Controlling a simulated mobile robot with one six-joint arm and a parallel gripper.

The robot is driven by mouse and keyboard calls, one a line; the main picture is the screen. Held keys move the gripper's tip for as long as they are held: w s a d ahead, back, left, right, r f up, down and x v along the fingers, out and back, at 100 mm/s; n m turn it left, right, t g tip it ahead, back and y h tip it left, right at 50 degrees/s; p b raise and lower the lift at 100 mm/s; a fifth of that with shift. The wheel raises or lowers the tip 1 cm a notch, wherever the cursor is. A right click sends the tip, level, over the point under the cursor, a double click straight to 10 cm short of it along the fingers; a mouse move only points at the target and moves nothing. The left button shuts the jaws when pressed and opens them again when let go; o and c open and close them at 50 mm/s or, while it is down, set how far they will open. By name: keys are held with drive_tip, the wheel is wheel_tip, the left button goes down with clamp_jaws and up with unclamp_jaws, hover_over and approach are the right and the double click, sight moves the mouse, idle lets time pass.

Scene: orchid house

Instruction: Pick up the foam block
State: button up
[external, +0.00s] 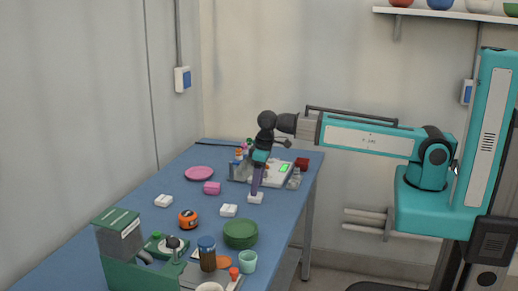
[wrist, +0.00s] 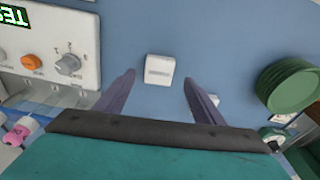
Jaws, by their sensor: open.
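A small white block (wrist: 159,70) with a pale grey band lies flat on the blue table, between and beyond my fingertips in the wrist view. In the external view the white block (external: 255,198) is right under my gripper (external: 254,192), which points down with purple fingers. My gripper (wrist: 160,77) is open and empty, its fingers on either side of the block in the picture; contact cannot be told. A plain pink block (external: 212,188) lies farther left. I cannot tell for sure which of these is the foam block.
Other white blocks (external: 229,210) (external: 163,200) lie nearby. A green bowl stack (external: 241,234) and an orange tape measure (external: 188,219) stand nearer the camera. An instrument with a green display (external: 283,170) stands close behind my gripper. A pink plate (external: 199,173) lies at left.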

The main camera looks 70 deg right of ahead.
drive_tip(key=shift+w+f+p, duration=0.15)
drive_tip(key=shift+f+p, duration=0.1)
drive_tip(key=shift+f, duration=0.7)
drive_tip(key=shift+w+f+p, duration=0.15)
drive_tip(key=shift+f+p, duration=0.1)
drive_tip(key=shift+f, duration=0.65)
drive_tip(key=c, duration=1.1)
